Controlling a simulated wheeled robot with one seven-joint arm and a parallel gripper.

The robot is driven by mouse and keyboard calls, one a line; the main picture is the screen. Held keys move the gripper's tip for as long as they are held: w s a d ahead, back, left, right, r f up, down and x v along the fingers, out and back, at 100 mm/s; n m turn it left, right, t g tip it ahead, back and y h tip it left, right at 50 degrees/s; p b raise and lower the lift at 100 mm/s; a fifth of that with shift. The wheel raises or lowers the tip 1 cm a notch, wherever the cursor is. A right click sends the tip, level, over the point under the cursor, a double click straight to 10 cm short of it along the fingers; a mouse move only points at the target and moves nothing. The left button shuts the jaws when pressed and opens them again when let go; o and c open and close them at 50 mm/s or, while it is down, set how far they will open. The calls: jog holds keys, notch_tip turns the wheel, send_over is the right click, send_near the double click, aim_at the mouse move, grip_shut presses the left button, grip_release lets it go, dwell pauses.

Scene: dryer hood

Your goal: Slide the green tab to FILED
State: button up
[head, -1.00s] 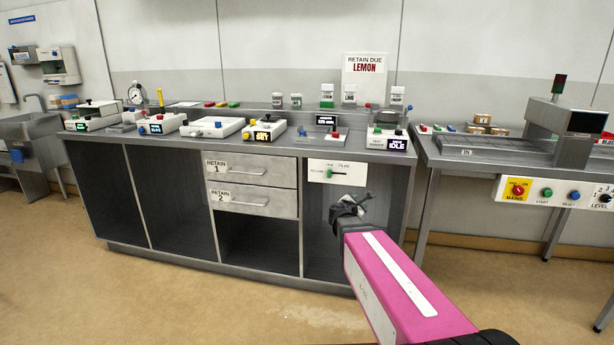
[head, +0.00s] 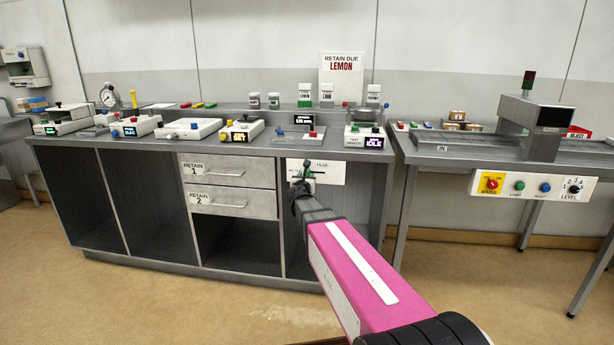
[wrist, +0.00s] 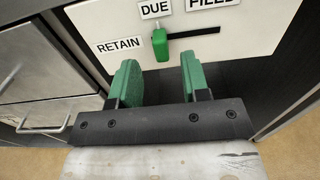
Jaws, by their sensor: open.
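The green tab (wrist: 159,44) sits at the left end of a dark horizontal slot (wrist: 205,33) on a white panel (wrist: 265,22) in the wrist view. A DUE label (wrist: 155,9) is just above the tab, a RETAIN label (wrist: 119,45) is to its left, and a FILED label (wrist: 211,3) is above the slot's right part. My gripper (wrist: 158,75) is open, its two green-padded fingers below the tab and apart from it, one on each side. In the head view my gripper (head: 300,185) covers part of the white panel (head: 332,173).
Two RETAIN drawers (head: 228,187) with bar handles are left of the panel. The counter above holds several instruments. An open dark bay lies below the panel. A second bench (head: 480,155) stands to the right, and the floor in front is clear.

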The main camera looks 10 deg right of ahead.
aim_at(308, 174)
jog(key=x, duration=0.4)
jog(key=shift+w+d, duration=0.1)
jog(key=shift+c, duration=0.3)
grip_shut()
jog(key=shift+s+d, duration=0.35)
jog(key=shift+d, duration=0.65)
jog(key=shift+s+d, duration=0.3)
jog(key=shift+d, duration=0.7)
jog(key=shift+s+d, duration=0.35)
jog(key=shift+d, duration=0.65)
jog(key=shift+o, duration=0.3)
grip_release()
jog(key=shift+d, duration=0.1)
jog(key=shift+s, duration=0.1)
